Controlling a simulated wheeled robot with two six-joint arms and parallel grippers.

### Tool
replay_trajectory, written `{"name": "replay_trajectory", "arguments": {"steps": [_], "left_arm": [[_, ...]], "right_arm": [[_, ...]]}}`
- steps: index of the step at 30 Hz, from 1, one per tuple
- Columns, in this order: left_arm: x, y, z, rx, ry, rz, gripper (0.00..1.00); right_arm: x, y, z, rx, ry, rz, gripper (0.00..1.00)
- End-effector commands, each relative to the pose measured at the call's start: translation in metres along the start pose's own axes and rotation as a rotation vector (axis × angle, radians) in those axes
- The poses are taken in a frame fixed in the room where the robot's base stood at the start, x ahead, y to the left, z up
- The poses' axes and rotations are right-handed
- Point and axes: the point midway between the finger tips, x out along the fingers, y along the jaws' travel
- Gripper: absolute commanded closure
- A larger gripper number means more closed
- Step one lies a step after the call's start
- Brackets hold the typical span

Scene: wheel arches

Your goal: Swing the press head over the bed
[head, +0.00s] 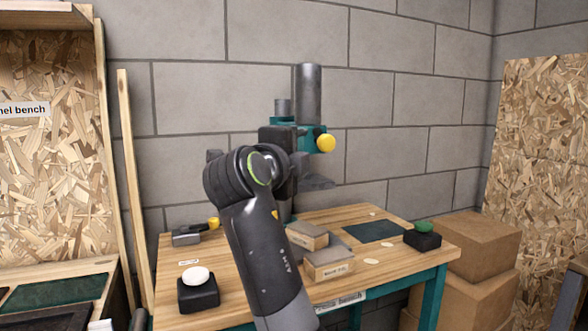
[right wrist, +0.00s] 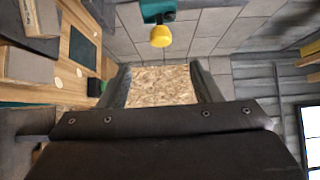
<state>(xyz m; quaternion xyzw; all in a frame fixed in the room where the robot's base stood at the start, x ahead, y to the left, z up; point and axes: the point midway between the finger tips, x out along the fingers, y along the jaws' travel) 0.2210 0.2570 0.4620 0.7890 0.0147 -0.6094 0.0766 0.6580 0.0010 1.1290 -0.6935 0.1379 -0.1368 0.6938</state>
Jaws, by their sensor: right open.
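The press stands at the back of the wooden bench, with a grey column (head: 309,88) and a teal press head (head: 307,132). A yellow knob (head: 326,143) sticks out from the head. A dark grey plate (head: 318,182) shows below the head. The press bed cannot be made out clearly behind my arm. My right gripper (head: 296,158) is in front of the press, close to the knob. In the right wrist view its fingers are open and empty (right wrist: 161,72), with the yellow knob (right wrist: 161,36) above the gap, apart from them. My left gripper is not in view.
On the bench (head: 385,268) lie blocks (head: 328,263), a dark mat (head: 374,231), a black box with a green bowl-like top (head: 423,238), a black box with a white top (head: 198,291), and a grey tool (head: 188,236). Cardboard boxes (head: 470,245) stand at right.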

Motion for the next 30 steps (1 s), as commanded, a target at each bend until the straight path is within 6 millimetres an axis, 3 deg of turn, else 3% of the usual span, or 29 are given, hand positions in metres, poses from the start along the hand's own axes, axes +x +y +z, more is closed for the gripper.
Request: {"name": "replay_trajectory", "arguments": {"steps": [9, 23, 26, 30], "left_arm": [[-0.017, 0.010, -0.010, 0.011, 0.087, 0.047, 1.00], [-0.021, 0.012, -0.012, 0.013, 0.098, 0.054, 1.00], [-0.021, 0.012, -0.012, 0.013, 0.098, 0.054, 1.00], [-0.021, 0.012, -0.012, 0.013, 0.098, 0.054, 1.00]], "right_arm": [[-0.015, 0.002, 0.000, 0.000, -0.001, 0.000, 0.42], [-0.015, 0.003, -0.001, -0.005, 0.000, 0.006, 0.42], [-0.004, 0.022, -0.008, -0.036, 0.001, 0.039, 0.42], [0.028, 0.083, -0.033, -0.142, -0.003, 0.143, 0.42]]}}
